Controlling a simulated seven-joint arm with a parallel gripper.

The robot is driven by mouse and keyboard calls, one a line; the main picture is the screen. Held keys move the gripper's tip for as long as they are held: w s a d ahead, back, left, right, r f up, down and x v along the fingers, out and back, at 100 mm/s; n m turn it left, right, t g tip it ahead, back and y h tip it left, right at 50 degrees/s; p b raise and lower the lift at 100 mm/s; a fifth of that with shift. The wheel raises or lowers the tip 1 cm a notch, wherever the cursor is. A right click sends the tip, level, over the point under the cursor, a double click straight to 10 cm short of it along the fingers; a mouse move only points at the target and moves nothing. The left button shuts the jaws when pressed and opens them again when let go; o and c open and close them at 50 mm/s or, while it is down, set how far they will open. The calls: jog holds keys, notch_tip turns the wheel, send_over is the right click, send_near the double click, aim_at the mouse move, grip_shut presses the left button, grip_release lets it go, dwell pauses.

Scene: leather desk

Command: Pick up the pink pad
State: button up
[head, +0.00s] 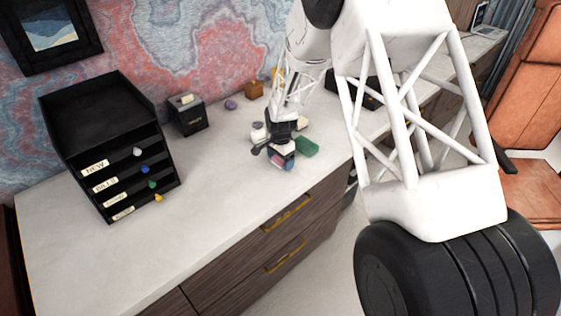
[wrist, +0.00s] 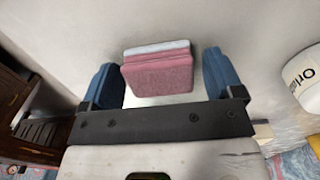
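The pink pad (wrist: 158,75) lies between the two blue fingers of my gripper (wrist: 161,78) in the wrist view. It is a pink block with a pale grey layer along its far edge. The left finger is close to the pad's side; I cannot tell if it touches. A narrow gap shows between the pad and the right finger, so my gripper is open. In the head view my gripper (head: 281,160) is low over the desk near its front edge, and the pad is mostly hidden there.
A green block (head: 306,147) lies just right of my gripper. A white cylinder with lettering (wrist: 303,76) is at the right of the wrist view. A black labelled drawer organizer (head: 110,150) and a small black box (head: 187,117) stand left. The desk between (head: 215,170) is clear.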

jog(key=c, duration=0.9)
jog(key=shift+r, duration=0.15)
jog(key=shift+r, duration=1.45)
jog(key=shift+s+d+r, duration=0.1)
jog(key=shift+s+r, duration=0.15)
jog(key=s+d, duration=0.1)
jog(key=s, duration=0.4)
jog(key=s+d+r, duration=0.1)
jog(key=s, duration=0.4)
jog(key=s+d, duration=0.2)
jog(key=s, duration=0.3)
jog(key=shift+d+r, duration=0.1)
jog(key=shift+r, duration=0.05)
